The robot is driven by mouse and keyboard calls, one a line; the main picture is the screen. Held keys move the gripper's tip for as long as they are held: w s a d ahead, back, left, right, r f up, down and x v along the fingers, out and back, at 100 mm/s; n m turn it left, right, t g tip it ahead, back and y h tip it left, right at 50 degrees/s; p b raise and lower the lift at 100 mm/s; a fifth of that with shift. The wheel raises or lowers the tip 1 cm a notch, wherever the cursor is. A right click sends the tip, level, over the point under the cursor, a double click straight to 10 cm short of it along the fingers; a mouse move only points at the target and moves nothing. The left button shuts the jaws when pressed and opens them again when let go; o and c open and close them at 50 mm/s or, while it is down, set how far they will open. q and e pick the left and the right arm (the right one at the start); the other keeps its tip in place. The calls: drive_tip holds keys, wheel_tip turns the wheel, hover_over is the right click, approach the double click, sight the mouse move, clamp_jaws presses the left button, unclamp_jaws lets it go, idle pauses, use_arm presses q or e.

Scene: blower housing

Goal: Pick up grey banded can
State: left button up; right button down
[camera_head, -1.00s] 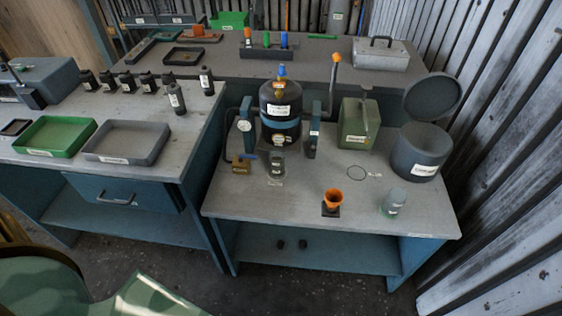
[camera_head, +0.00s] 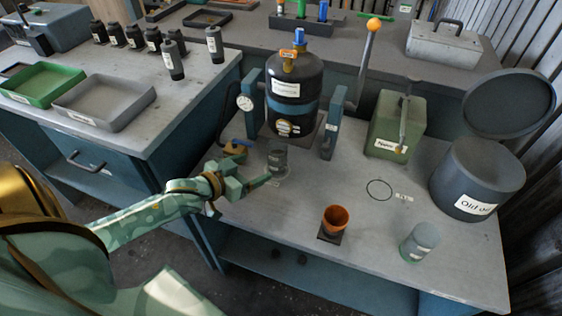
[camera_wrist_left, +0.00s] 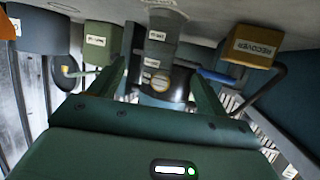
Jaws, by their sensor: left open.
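A small grey can (camera_head: 277,161) with a label band stands on the front bench, just before the black tank (camera_head: 292,85). In the left wrist view, which looks upside down, the grey can (camera_wrist_left: 157,48) is ahead between the fingers, with pale labels on it. My left gripper (camera_head: 258,178) is open and reaches in from the left, close to the can. Its two fingers also show in the left wrist view (camera_wrist_left: 160,85), either side of the can; I cannot tell whether they touch it. My right gripper is not in view.
A brass block (camera_head: 235,147) with a blue lever sits left of the can. An orange cup (camera_head: 335,220) and a pale greenish canister (camera_head: 420,242) stand nearer the front. A dark drum (camera_head: 477,180) and a green box (camera_head: 395,127) stand right.

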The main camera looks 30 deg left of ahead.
sight(270, 159)
use_arm(q)
drive_tip(key=b+x, duration=0.1)
drive_tip(key=x, duration=0.4)
drive_tip(key=shift+w+f+b, duration=0.2)
drive_tip(key=shift+w+b, duration=0.15)
drive_tip(key=shift+b, duration=0.05)
drive_tip(key=b+x, duration=0.3)
drive_tip(key=x, duration=0.1)
drive_tip(key=shift+w+d+f, duration=0.1)
drive_tip(key=shift+w+f, duration=0.05)
drive_tip(key=shift+w, duration=0.5)
drive_tip(key=shift+s, duration=0.1)
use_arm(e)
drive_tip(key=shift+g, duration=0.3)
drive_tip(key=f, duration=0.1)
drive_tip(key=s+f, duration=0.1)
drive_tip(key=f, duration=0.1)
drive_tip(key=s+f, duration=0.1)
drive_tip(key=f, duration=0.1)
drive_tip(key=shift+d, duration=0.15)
use_arm(q)
drive_tip(key=c, duration=1.1)
